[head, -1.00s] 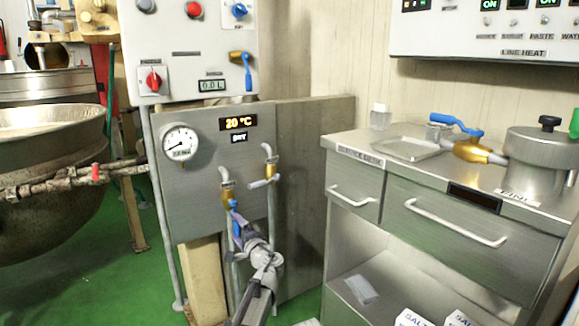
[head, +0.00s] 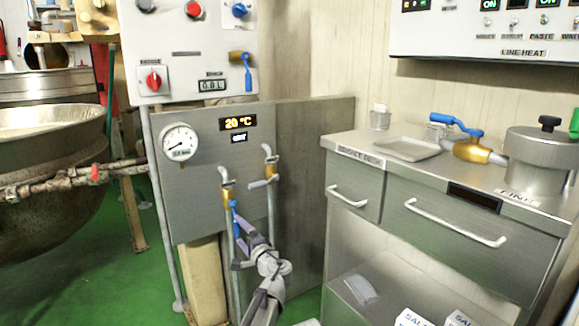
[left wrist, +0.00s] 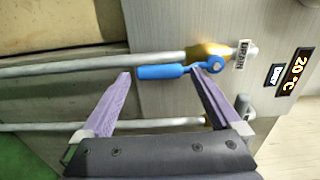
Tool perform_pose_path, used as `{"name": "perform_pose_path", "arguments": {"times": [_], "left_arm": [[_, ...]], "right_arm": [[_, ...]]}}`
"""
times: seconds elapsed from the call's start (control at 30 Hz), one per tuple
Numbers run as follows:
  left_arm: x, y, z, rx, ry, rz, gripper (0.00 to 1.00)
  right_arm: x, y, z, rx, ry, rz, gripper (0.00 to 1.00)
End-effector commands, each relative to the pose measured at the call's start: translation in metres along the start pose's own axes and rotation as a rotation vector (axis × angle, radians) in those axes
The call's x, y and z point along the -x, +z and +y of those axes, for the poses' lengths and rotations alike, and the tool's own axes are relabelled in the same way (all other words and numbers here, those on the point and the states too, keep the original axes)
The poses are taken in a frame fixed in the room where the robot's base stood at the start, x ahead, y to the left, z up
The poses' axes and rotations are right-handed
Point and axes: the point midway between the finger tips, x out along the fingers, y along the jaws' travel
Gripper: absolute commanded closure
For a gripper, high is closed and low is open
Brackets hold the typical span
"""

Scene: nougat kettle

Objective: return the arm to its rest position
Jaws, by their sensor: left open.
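My left gripper (head: 243,222) is in front of the grey panel, low beside the left pipe. Its two purple-grey fingers (left wrist: 161,76) are spread open in the left wrist view. The blue handle (left wrist: 165,71) of the drain valve lies across the space between the fingertips in that view, and the fingers are not closed on it. The brass drain valve (left wrist: 208,53) is just beyond the right fingertip. In the head view the blue handle (head: 233,209) hangs down along the pipe, partly hidden by the gripper. My right gripper is not in view.
A second pipe with a pale-handled valve (head: 268,178) stands right of the gripper. A steel cabinet (head: 455,216) with drawers is further right, and a large kettle (head: 50,190) at left. Green floor (head: 150,285) is open between kettle and panel.

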Motion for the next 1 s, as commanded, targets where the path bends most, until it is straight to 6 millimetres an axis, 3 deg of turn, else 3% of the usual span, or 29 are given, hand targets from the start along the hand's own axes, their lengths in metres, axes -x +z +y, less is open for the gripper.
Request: {"name": "perform_pose_path", "arguments": {"times": [0.17,1.0], "left_arm": [[-0.039,-0.001,0.0,-0.001,0.0,-0.002,0.03],[-0.035,0.059,-0.031,-0.824,0.001,0.0,0.03]], "right_arm": [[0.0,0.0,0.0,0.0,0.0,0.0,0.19],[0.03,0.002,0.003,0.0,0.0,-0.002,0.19]]}}
